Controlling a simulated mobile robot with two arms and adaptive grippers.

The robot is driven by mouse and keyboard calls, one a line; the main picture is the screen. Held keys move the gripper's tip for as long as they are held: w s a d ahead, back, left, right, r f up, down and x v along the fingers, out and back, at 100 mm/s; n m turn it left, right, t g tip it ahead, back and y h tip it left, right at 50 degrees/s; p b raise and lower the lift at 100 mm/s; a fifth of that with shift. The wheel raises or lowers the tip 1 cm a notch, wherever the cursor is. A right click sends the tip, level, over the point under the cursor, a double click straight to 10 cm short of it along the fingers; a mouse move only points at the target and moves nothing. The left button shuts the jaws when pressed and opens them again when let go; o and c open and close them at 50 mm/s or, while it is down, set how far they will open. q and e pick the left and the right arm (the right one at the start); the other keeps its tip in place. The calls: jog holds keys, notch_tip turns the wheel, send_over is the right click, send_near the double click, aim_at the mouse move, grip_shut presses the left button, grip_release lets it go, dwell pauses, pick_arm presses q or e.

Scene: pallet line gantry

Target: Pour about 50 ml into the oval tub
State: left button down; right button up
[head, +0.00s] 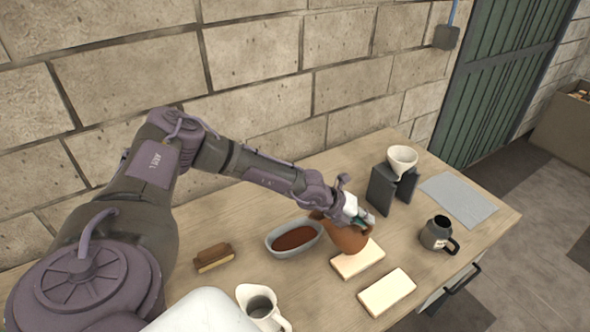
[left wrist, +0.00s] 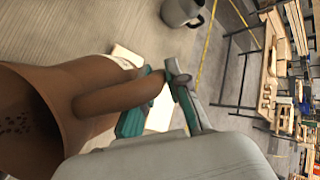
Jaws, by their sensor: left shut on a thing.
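The oval tub (head: 290,257) is grey and stands on the table, left of the jug, with a reddish-brown filling inside. A brown jug (head: 345,239) is at my left gripper (head: 362,217), just right of the tub and over or beside a cream block. In the left wrist view, the teal fingers of the left gripper (left wrist: 157,100) are shut on the handle of the jug (left wrist: 75,120). The jug's wide mouth shows at the left there, with dark specks inside. I cannot tell how far the jug is tilted. My right gripper is not in view.
Two cream blocks (head: 359,262) (head: 388,293) lie on the table (head: 325,285). A white pitcher (head: 252,295) and a brown brush (head: 213,257) are nearer the left. A dark mug (head: 437,234), a cone on a dark stand (head: 383,189) and a grey mat (head: 459,197) are at the right.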

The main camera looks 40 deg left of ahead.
pick_arm(q)
jog(key=shift+w+r, duration=0.1)
jog(key=shift+r, duration=0.5)
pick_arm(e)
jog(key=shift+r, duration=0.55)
pick_arm(q)
jog(key=shift+d+f+b, duration=0.15)
jog(key=shift+f+b, duration=0.1)
jog(key=shift+b, duration=0.1)
jog(key=w+d+f+m+g+y+b, duration=0.1)
jog(key=w+d+f+g+y+b, duration=0.1)
jog(key=f+y+b, duration=0.5)
jog(key=d+g+b, duration=0.1)
jog(key=d+b, duration=0.1)
jog(key=shift+d+f+g+b, duration=0.15)
jog(key=shift+f+g+b, duration=0.15)
jog(key=shift+f+b, duration=0.1)
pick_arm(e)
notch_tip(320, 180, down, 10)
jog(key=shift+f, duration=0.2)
pick_arm(q)
jog(key=shift+m, duration=0.3)
